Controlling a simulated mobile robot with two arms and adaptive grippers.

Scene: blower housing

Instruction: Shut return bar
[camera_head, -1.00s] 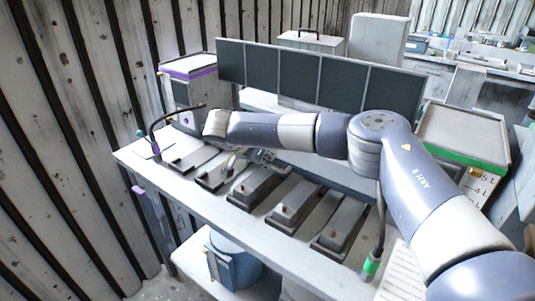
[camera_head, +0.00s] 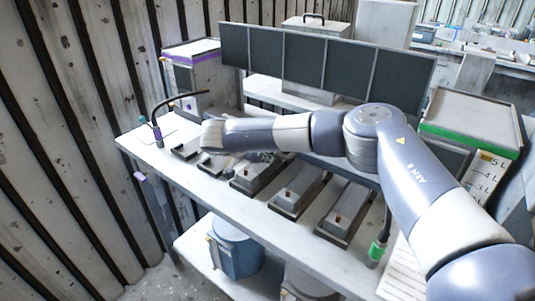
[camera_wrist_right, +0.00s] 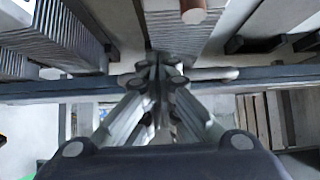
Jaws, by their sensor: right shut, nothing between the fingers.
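In the head view, a row of grey blocks with small copper-coloured pegs (camera_head: 292,192) lies along the bench. My right arm reaches across above them, and my right gripper (camera_head: 218,163) is low over the left part of the row, mostly hidden by the wrist. In the right wrist view, my right gripper (camera_wrist_right: 160,68) is shut with nothing held. A dark bar (camera_wrist_right: 270,76) runs crosswise near the fingertips; I cannot tell contact. A ribbed block with a copper-coloured peg (camera_wrist_right: 193,13) lies just beyond. I cannot tell which part is the return bar. My left gripper is not in view.
Dark panels (camera_head: 302,58) stand along the bench's back. A purple-banded box (camera_head: 190,62) is at the left, a green-banded box (camera_head: 470,135) at the right. Bent rods stand at the bench's left (camera_head: 158,135) and right (camera_head: 376,250). A blue drum (camera_head: 235,248) is on the lower shelf.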

